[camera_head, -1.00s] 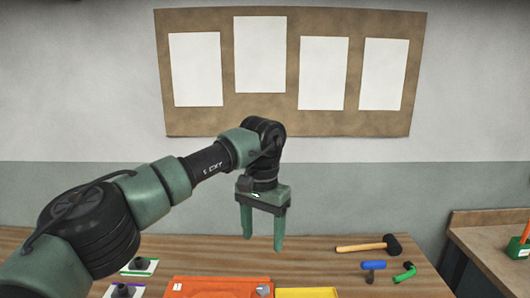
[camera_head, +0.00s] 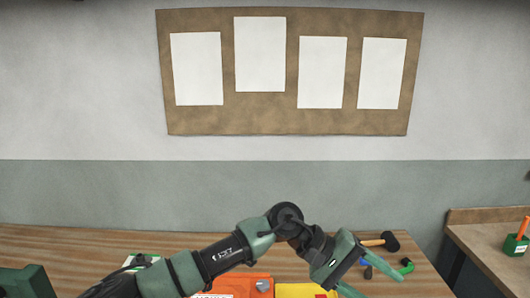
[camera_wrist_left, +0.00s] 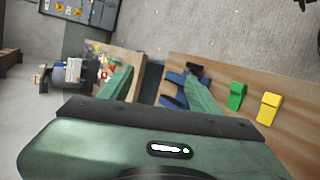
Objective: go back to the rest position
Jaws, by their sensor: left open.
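My left gripper (camera_head: 375,288) is in the lower middle of the head view, over the workbench, with its fingers pointing down and to the right. Its jaws are open and nothing shows between the fingertips. Its two green fingers also show spread apart in the left wrist view (camera_wrist_left: 160,82). My left arm comes in low from the left and covers part of the bench. My right gripper is not in view.
The wooden workbench (camera_head: 60,245) bears an orange tray (camera_head: 240,284), a yellow tray (camera_head: 298,290), a black-headed hammer (camera_head: 390,241) and a green tool (camera_head: 406,266). A side bench (camera_head: 480,235) stands at right. A pinboard (camera_head: 270,115) hangs on the wall.

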